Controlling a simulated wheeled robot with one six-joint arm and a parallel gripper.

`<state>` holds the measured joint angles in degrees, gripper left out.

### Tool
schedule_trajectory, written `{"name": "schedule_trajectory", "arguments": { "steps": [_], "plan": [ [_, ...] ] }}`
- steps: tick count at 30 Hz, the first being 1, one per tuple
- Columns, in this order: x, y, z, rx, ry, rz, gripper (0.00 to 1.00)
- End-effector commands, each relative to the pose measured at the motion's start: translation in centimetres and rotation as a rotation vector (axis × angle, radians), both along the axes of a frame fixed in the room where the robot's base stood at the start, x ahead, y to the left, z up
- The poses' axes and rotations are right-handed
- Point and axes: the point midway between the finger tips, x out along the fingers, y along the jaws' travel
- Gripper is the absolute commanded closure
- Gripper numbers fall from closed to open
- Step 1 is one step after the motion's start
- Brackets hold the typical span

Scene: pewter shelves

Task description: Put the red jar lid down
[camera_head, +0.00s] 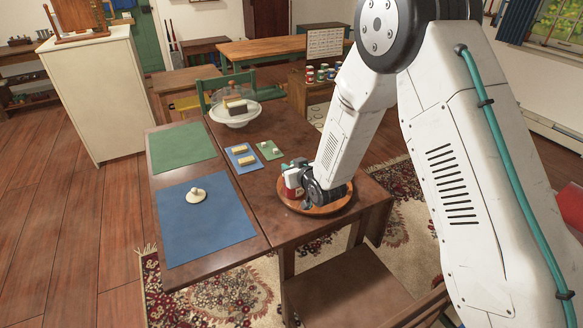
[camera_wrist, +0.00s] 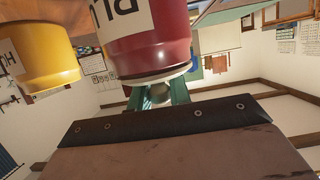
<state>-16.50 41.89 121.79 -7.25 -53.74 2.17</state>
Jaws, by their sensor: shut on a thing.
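My gripper (camera_head: 296,167) points down over a round wooden tray (camera_head: 335,205) at the table's right end. Its teal fingers (camera_wrist: 160,97) are shut on the pale knob of the red jar lid (camera_wrist: 160,94). The lid is at the mouth of the red jar (camera_wrist: 150,50), whose white label shows upside down in the wrist view. The red jar also shows beside my wrist in the head view (camera_head: 291,191). Whether the lid touches the jar is hard to tell. A yellow jar (camera_wrist: 48,55) stands close beside it.
A cream knobbed lid (camera_head: 197,195) lies on the large blue mat (camera_head: 215,236), which has much bare room. The large green mat (camera_head: 180,146) is empty. Small blue (camera_head: 235,151) and green (camera_head: 263,144) mats hold small pieces. A domed cake stand (camera_head: 235,118) is behind.

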Motion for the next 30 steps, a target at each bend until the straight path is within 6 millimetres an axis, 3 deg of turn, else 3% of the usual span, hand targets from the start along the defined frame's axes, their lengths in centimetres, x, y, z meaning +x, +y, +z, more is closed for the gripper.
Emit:
{"name": "schedule_trajectory", "arguments": {
  "steps": [4,5,6,7,17,30],
  "plan": [
    [0.0,0.0,-0.4,0.000,0.000,0.000,1.00],
    [0.0,0.0,-0.3,0.000,0.000,0.000,0.72],
    [0.0,0.0,-0.3,0.000,0.000,0.000,0.61],
    [0.0,0.0,-0.3,0.000,0.000,0.000,0.59],
    [-0.3,-0.1,-0.2,0.000,0.000,0.000,0.59],
    [-6.1,-2.5,1.9,0.000,0.000,-0.001,0.59]
  ]
}}
